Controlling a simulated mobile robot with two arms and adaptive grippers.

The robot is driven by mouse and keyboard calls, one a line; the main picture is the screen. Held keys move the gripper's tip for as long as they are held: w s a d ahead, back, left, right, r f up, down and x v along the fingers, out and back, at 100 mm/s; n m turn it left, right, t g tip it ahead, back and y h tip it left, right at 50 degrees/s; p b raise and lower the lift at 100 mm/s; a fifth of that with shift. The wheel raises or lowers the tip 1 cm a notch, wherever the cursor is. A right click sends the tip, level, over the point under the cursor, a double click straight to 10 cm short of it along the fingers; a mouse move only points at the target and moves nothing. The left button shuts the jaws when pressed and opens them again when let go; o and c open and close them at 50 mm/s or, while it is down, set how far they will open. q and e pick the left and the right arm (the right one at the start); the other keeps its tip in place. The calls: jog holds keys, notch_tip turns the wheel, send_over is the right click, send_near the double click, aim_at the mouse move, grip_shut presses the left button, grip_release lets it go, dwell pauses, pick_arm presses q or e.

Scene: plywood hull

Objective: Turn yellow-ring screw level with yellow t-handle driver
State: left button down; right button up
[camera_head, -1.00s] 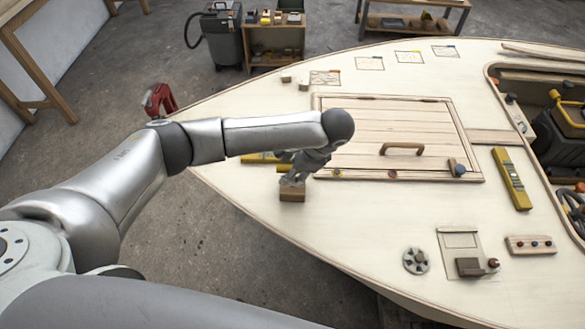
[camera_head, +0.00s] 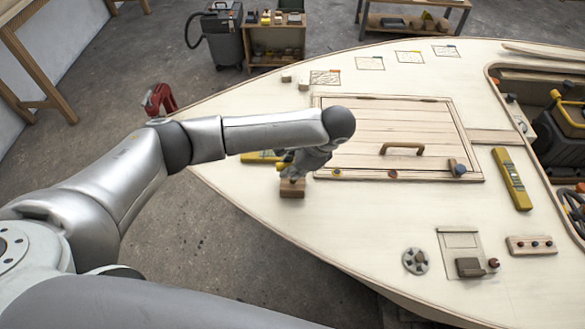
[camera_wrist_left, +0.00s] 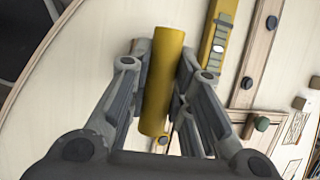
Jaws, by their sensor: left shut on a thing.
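My left gripper (camera_wrist_left: 158,95) is shut on the yellow t-handle driver (camera_wrist_left: 160,80), with its yellow cylindrical grip between the fingers. The driver's shaft and tip are hidden. The yellow-ring screw (camera_head: 337,172) is at the near-left of the hatch frame, right of the gripper. Its slot angle is too small to tell. My right gripper is not in view.
The hatch (camera_head: 385,130) has a raised handle (camera_head: 402,148). Along its near frame are a red-ringed screw (camera_head: 392,174) and a blue one (camera_head: 458,170). A yellow level (camera_head: 512,180) lies to the right; another yellow bar (camera_head: 260,157) lies behind my wrist.

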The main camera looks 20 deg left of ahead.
pick_arm(q)
notch_tip(320, 180, up, 9)
jog(key=shift+r, duration=0.1)
jog(key=shift+r+p, duration=0.5)
jog(key=shift+r, duration=0.1)
notch_tip(320, 180, up, 4)
jog(key=p, duration=0.5)
